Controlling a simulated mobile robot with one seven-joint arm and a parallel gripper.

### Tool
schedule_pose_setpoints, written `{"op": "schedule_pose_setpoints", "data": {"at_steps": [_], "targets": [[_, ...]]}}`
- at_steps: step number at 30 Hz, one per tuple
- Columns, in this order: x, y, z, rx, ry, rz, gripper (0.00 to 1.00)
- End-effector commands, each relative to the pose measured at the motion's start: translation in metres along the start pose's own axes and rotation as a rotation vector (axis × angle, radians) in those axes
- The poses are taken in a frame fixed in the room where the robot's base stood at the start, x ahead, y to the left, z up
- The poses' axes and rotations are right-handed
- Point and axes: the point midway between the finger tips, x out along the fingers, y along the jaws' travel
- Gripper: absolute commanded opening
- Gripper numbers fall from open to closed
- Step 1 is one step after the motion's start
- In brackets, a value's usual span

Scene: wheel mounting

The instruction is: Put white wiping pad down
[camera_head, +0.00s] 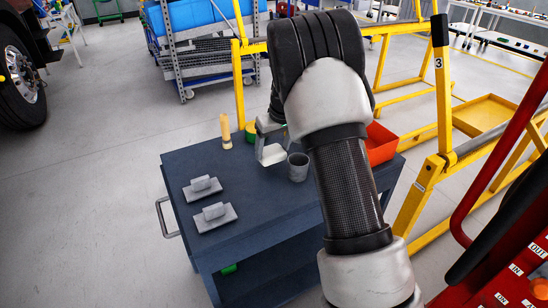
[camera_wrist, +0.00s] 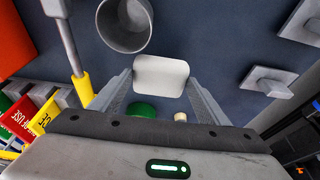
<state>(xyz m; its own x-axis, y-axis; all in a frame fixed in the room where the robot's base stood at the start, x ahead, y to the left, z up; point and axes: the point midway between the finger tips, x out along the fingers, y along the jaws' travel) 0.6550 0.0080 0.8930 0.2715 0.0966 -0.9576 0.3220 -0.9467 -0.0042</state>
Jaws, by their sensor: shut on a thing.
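The white wiping pad (camera_wrist: 160,76) is held between the two fingers of my gripper (camera_wrist: 160,93) in the wrist view. In the head view the pad (camera_head: 272,154) hangs from my gripper (camera_head: 268,135) over the dark blue cart top (camera_head: 245,185), left of the grey cup. I cannot tell whether the pad touches the cart top. My arm hides part of the cart's right side.
The grey cup (camera_head: 298,167) stands close beside the pad. Two grey blocks with handles (camera_head: 203,188) (camera_head: 214,216) lie at the left of the cart top. A yellowish bottle-like item (camera_head: 226,131) stands at the back, and a red bin (camera_head: 381,144) is at the right.

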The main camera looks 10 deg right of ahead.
Motion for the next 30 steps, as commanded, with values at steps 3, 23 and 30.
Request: {"op": "schedule_pose_setpoints", "data": {"at_steps": [3, 23, 30], "targets": [[0.023, 0.0, 0.008, 0.001, -0.005, -0.001, 0.37], [0.035, 0.0, 0.011, 0.002, -0.001, 0.0, 0.88], [0.033, 0.0, 0.01, 0.002, -0.001, 0.0, 0.88]]}}
